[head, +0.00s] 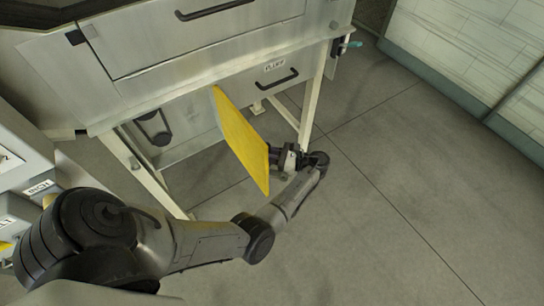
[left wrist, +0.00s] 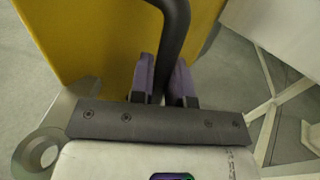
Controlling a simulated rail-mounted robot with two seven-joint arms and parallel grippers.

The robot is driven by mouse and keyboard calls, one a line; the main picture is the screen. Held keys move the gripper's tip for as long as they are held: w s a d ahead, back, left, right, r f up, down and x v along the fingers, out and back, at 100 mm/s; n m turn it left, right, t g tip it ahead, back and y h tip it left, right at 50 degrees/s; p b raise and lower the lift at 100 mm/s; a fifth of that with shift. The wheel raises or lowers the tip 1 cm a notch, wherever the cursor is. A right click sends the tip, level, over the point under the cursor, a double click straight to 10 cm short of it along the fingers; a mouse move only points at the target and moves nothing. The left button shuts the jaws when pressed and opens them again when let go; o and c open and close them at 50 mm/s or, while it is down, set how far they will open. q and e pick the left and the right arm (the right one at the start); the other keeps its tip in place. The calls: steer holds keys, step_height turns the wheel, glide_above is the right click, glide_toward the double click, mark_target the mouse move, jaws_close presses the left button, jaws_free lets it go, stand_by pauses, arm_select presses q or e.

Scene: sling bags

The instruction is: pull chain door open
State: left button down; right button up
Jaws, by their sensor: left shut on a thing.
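The chain door appears as a yellow panel (head: 240,140) standing swung out from the front of the grey cabinet, below its drawer. In the left wrist view the yellow panel (left wrist: 85,35) fills the upper left. A dark bar handle (left wrist: 176,25) stands out from it. My left gripper (head: 276,154) is on the right side of the panel, low near its outer end. In the left wrist view its fingers (left wrist: 163,80) are shut on the dark handle, one on each side. In the head view the handle is mostly hidden by the gripper. My right gripper is not in view.
The grey cabinet (head: 205,55) stands on pale legs, with a closed labelled drawer (head: 280,84) right of the panel. Grey units (head: 25,165) stand at the left edge. A pale wall (head: 470,50) is at upper right. The tiled floor (head: 410,200) at right is clear.

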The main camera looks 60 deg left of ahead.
arm_select(q)
steer(key=shift+s+a+f, duration=0.1)
steer(key=shift+f, duration=0.05)
steer(key=c, duration=1.5)
jaws_free()
steer(key=o, duration=0.4)
steer(key=shift+s+a, duration=0.15)
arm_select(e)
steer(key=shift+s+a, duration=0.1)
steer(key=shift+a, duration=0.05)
arm_select(q)
steer(key=shift+w, duration=0.2)
steer(key=b+v, duration=0.5)
steer(key=v, duration=0.9)
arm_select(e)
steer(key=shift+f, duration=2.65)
arm_select(q)
steer(key=shift+s, duration=0.1)
